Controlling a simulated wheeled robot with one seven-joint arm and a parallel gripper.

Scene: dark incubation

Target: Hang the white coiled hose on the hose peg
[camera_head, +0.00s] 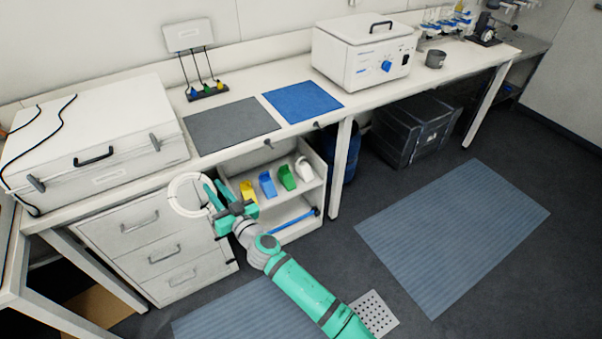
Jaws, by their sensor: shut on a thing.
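The white coiled hose (172,196) is a round ring in front of the top of the drawer unit, a little below the bench's front edge. My gripper (213,187) is shut on the hose at the ring's right side. My arm reaches up to it from the lower right. Two small dark pegs stick out from the bench's front edge, one below the grey mat (268,143) and one below the blue mat (317,125). I cannot tell which is the hose peg. The hose is apart from both, to their left.
A white drawer unit (155,250) stands behind the hose. Beside it, an open shelf (262,226) holds several coloured scoop-like items. A large white box (90,140) sits on the bench at left. A bench leg (340,170) stands right of the shelf.

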